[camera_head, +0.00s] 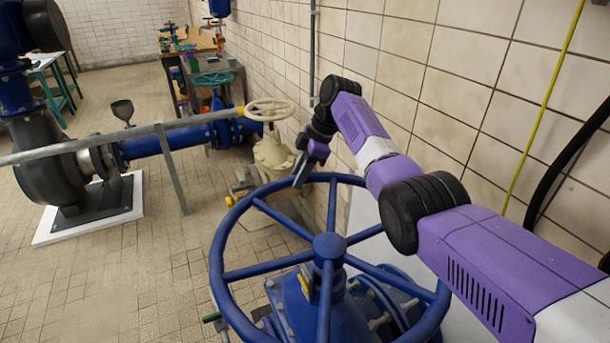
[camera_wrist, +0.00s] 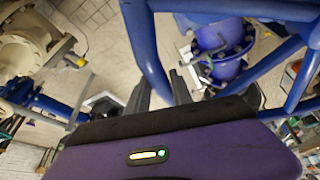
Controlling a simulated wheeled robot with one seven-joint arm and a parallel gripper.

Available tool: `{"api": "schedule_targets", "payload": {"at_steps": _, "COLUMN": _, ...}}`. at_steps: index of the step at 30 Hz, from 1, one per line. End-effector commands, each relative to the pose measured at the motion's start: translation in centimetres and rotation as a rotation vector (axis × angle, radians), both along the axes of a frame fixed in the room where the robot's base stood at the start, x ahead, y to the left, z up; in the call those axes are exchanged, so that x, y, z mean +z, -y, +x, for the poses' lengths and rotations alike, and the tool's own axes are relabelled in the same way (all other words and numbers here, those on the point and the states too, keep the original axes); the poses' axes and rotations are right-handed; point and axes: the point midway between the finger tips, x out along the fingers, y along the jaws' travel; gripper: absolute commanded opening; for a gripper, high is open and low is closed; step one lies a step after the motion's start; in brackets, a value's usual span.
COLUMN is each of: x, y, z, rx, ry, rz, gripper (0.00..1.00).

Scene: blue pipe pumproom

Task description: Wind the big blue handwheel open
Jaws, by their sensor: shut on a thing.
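The big blue handwheel (camera_head: 232,216) stands in the front middle of the head view, with a round hub and several spokes. It sits above a blue valve body (camera_head: 345,312). My gripper (camera_head: 303,176) is at the far side of the wheel and shut on its rim. In the wrist view the blue rim (camera_wrist: 146,50) runs down between the two dark fingers of my gripper (camera_wrist: 160,88). My purple arm reaches in from the right. The exact finger contact is partly hidden in the head view.
A tiled wall (camera_head: 450,85) runs close along the right. A cream valve with its own handwheel (camera_head: 270,109) stands beyond the blue wheel. A grey railing (camera_head: 80,145) crosses at left. A dark pump (camera_head: 55,150) stands behind it. The floor at front left is clear.

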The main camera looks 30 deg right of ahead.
Motion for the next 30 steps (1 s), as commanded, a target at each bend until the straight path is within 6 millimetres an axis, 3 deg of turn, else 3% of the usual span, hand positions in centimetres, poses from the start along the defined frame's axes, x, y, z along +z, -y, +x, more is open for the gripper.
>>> {"api": "schedule_targets", "payload": {"at_steps": 9, "x": 0.1, "y": -2.9, "z": 0.7, "rx": 0.127, "ry": 0.008, "rz": 0.0, "gripper": 0.0}}
{"api": "schedule_targets", "payload": {"at_steps": 26, "x": 0.3, "y": -3.5, "z": 0.8, "rx": 0.153, "ry": 0.007, "rz": 0.0, "gripper": 0.0}}
{"api": "schedule_targets", "payload": {"at_steps": 27, "x": 0.3, "y": -3.5, "z": 0.8, "rx": 0.152, "ry": 0.007, "rz": 0.0, "gripper": 0.33}}
{"api": "schedule_targets", "payload": {"at_steps": 30, "x": 0.2, "y": -3.5, "z": 0.8, "rx": 0.152, "ry": 0.006, "rz": 0.0, "gripper": 0.49}}
